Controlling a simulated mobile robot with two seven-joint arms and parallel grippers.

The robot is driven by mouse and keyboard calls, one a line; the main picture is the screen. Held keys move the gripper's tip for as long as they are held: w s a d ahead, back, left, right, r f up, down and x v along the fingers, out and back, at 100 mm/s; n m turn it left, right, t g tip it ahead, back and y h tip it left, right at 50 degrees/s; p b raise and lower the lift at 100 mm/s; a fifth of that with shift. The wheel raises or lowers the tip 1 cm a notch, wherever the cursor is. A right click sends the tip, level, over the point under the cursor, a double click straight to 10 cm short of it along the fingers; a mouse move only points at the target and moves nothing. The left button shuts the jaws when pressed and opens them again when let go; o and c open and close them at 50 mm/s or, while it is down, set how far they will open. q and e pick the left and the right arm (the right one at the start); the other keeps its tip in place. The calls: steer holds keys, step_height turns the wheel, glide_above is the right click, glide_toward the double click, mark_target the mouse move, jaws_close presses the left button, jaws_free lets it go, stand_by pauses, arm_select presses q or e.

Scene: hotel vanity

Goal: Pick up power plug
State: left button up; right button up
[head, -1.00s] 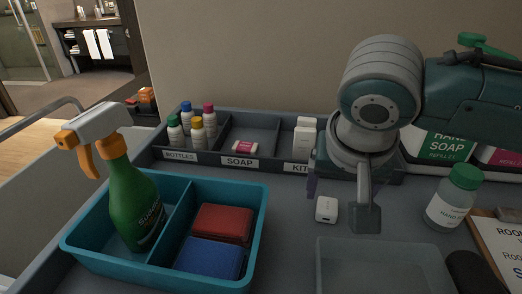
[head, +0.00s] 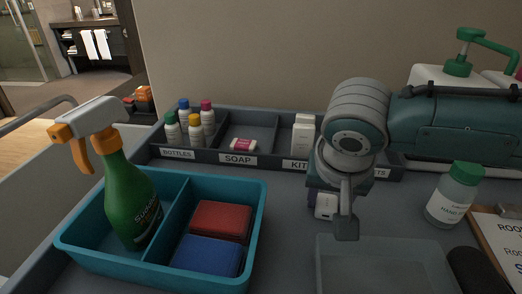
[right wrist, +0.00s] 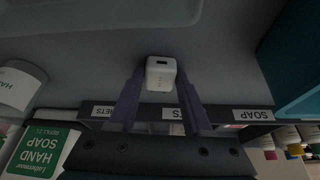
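The power plug is a small white block (head: 325,207) on the grey counter, in front of the organizer tray; my right gripper partly hides it. My right gripper (head: 329,214) points down over it, with one finger to each side. In the right wrist view the plug (right wrist: 161,75) lies between the tips of the two purple fingers (right wrist: 161,86). The fingers are open, with a narrow gap visible at each side of the plug. My left gripper is not in view.
An organizer tray (head: 221,158) with small bottles, soap and kits stands behind. A teal caddy (head: 167,187) with a green spray bottle (head: 128,195) and sponges is at left. A clear bin (head: 385,265) lies in front; a green-capped bottle (head: 452,200) and clipboard (head: 502,235) are at right.

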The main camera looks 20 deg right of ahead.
jaws_close()
stand_by(0.3)
